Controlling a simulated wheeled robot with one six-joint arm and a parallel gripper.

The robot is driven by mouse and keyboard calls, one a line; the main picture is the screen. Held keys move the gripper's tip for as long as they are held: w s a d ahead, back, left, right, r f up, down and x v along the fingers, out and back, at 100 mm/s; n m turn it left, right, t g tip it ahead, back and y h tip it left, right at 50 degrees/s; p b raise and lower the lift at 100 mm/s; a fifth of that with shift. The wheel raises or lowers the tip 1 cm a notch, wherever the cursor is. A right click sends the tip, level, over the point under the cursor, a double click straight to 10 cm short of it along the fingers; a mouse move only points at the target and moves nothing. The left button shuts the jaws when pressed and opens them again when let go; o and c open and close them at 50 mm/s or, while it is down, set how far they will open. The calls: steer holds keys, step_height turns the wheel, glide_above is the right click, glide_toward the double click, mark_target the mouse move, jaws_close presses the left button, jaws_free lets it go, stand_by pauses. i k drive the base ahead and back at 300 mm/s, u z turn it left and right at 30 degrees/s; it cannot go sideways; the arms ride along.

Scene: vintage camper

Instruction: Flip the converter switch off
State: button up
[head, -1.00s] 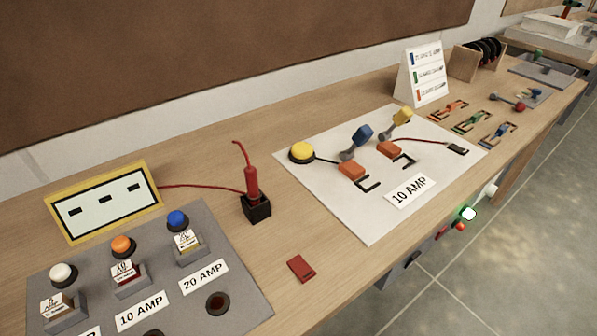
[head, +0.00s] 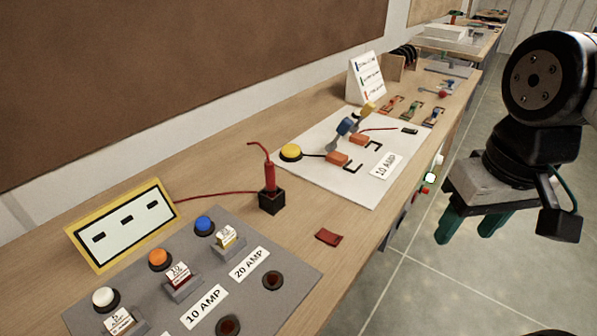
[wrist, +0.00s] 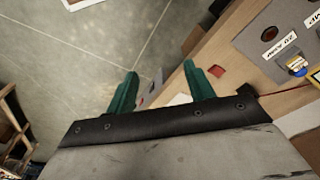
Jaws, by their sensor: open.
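My gripper (head: 466,228) is open and empty at the right, over the floor in front of the bench. Its two green fingers also show in the wrist view (wrist: 160,75), spread apart with nothing between them. No label reading converter is legible, so I cannot tell which control is the converter switch. The gripper is to the right of the lit fitting and apart from it.
The wooden bench (head: 345,228) carries a grey panel with white, orange and blue buttons (head: 204,224), a white board with levers (head: 318,141), a red plug in a black block (head: 271,200) and a red piece (head: 328,237). The floor (head: 425,285) before the bench is clear.

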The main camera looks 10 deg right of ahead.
mark_target(398, 224)
steer(key=u, duration=0.9)
steer(key=k, duration=0.95)
steer(key=z, duration=0.95)
steer(key=i, duration=0.5)
steer(key=u, duration=0.05)
